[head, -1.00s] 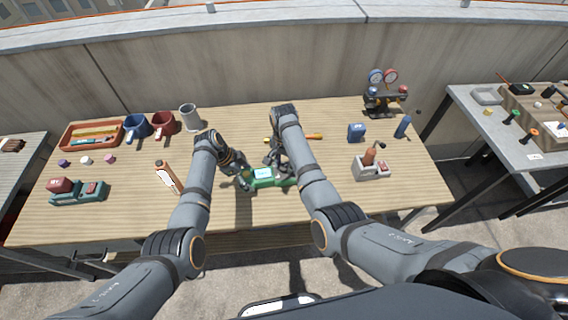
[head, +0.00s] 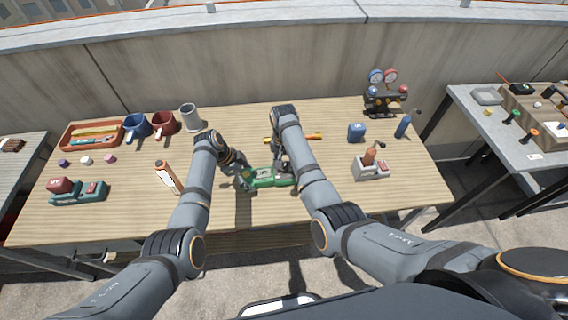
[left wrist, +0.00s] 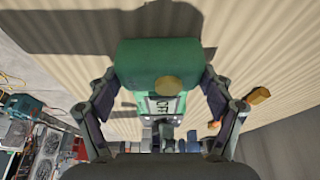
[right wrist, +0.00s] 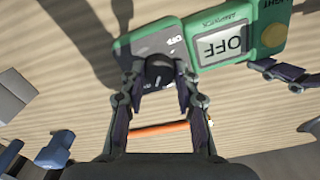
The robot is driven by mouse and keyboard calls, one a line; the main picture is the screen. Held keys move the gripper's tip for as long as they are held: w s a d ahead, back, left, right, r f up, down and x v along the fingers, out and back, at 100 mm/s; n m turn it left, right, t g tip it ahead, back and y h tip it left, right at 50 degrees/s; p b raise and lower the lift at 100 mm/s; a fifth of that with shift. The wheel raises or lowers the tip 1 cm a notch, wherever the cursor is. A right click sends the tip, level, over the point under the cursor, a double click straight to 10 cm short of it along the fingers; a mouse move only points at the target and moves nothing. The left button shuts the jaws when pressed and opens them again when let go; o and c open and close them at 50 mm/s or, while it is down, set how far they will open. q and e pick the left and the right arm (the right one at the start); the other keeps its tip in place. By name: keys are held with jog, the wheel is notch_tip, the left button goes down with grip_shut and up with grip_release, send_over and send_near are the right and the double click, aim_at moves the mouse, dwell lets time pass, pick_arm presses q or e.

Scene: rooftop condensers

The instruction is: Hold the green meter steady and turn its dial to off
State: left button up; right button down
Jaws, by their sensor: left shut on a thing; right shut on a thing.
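The green meter (head: 265,182) lies on the wooden table between my two arms. My left gripper (left wrist: 160,85) is shut across the meter's end, with one finger on each side of the green body. In the right wrist view, the meter's display (right wrist: 224,44) reads OFF. The dial's pointer mark is partly hidden by the fingers. In the head view, my right arm hides part of the dial end.
An orange-handled tool (head: 312,136) lies behind my right arm. An orange-and-white bottle (head: 167,177) is left of my left arm. A grey holder (head: 371,170) and a blue block (head: 356,132) stand to the right. Mugs, a tray (head: 67,142) and a gauge set (head: 384,95) are farther back.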

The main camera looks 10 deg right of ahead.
jog(key=n, duration=0.4)
jog(key=shift+n, duration=0.3)
jog(key=n, duration=0.3)
jog(key=shift+n, duration=0.3)
jog(key=n, duration=0.4)
jog(key=shift+n, duration=0.3)
jog(key=n, duration=0.4)
jog(key=shift+n, duration=0.3)
jog(key=n, duration=1.4)
